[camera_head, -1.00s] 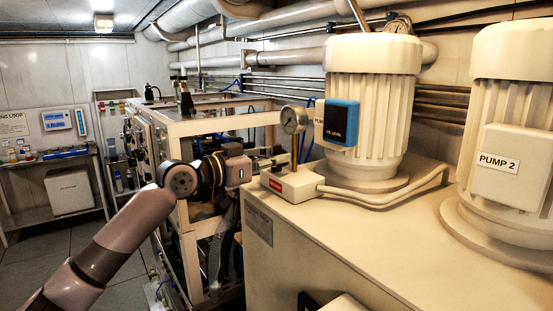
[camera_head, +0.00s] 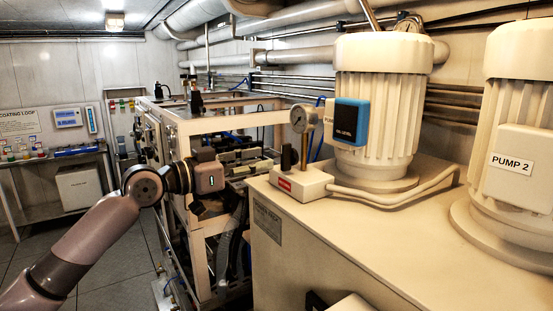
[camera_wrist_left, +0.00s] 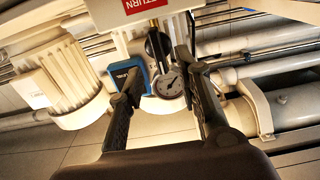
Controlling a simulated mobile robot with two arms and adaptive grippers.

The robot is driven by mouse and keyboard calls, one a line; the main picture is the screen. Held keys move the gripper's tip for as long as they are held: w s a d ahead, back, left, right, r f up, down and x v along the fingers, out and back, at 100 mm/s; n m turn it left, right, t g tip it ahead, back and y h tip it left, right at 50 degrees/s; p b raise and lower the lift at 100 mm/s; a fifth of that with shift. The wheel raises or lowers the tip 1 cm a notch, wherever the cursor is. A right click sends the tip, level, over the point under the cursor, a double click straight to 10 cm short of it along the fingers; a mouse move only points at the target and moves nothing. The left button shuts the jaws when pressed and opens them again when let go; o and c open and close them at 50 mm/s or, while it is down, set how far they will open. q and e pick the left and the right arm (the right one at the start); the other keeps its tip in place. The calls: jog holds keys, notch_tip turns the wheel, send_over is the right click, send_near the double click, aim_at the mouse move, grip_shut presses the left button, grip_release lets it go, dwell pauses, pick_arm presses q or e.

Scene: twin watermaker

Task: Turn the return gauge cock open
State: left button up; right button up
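The return gauge cock has a black handle (camera_head: 288,158) standing upright on a white block (camera_head: 303,184) with a red label, beside a round gauge (camera_head: 302,118) on a brass stem. My left gripper (camera_head: 268,163) is left of the handle and apart from it, its fingers pointing at it. In the left wrist view my left gripper (camera_wrist_left: 160,65) is open. The red label (camera_wrist_left: 140,4), black handle (camera_wrist_left: 153,44) and gauge (camera_wrist_left: 170,82) show beyond and between the fingers. Nothing is held. My right gripper is not in view.
The block sits on the corner of a large cream tank (camera_head: 340,230). Pump motors (camera_head: 380,105) stand behind and right, one with a blue oil level box (camera_head: 351,122). An open equipment frame (camera_head: 190,125) is at left, close to my arm. Floor (camera_head: 110,265) shows at lower left.

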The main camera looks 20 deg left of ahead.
pick_arm(q)
jog(key=shift+v, duration=2.1)
